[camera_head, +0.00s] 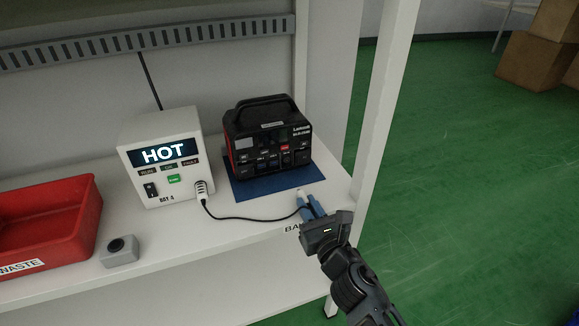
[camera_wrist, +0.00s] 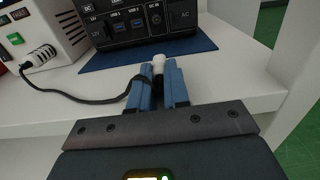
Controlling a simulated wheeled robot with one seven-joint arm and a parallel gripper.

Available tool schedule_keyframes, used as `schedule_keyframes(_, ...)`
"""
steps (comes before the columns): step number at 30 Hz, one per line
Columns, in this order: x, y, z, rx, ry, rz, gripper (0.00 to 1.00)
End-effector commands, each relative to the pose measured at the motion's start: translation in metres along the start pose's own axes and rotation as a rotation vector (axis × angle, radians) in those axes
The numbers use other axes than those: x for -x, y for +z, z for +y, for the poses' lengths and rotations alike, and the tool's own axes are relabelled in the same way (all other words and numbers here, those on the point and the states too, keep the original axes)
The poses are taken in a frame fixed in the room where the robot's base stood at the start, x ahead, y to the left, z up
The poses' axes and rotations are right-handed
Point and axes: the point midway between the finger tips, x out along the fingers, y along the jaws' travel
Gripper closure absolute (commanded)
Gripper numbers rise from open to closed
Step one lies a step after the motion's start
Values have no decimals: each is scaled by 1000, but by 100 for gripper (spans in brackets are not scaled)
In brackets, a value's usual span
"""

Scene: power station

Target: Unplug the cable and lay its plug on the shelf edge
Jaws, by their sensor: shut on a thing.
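A black cable (camera_head: 245,217) runs from a ribbed connector (camera_head: 203,191) on the front of the white box (camera_head: 163,157) to my gripper. My gripper (camera_head: 310,203) is at the shelf's front edge, with its blue fingers shut on the plug. The plug's white tip (camera_wrist: 158,62) sticks out beyond the fingers in the wrist view; the rest is mostly hidden between them. The tip points toward the black power station (camera_head: 268,140) but is apart from it. I cannot tell whether the plug touches the shelf (camera_head: 245,240).
The power station stands on a blue mat (camera_head: 240,195). A red waste bin (camera_head: 85,205) and a small grey block with a black knob (camera_head: 120,251) are at left. A white post (camera_head: 378,110) rises close to the right of my gripper. Bare shelf lies left of my gripper.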

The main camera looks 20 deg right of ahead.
Motion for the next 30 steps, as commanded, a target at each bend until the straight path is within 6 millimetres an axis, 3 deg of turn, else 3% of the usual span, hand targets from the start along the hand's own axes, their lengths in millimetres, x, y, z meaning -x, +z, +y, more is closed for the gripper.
schedule_keyframes(1,0,-2,0,0,0,0,100)
schedule_keyframes(2,0,-2,0,0,0,0,83)
schedule_keyframes(11,0,-1,0,0,0,0,54)
schedule_keyframes(20,3,-2,0,0,0,1,54)
schedule_keyframes(30,51,-3,0,0,0,2,54)
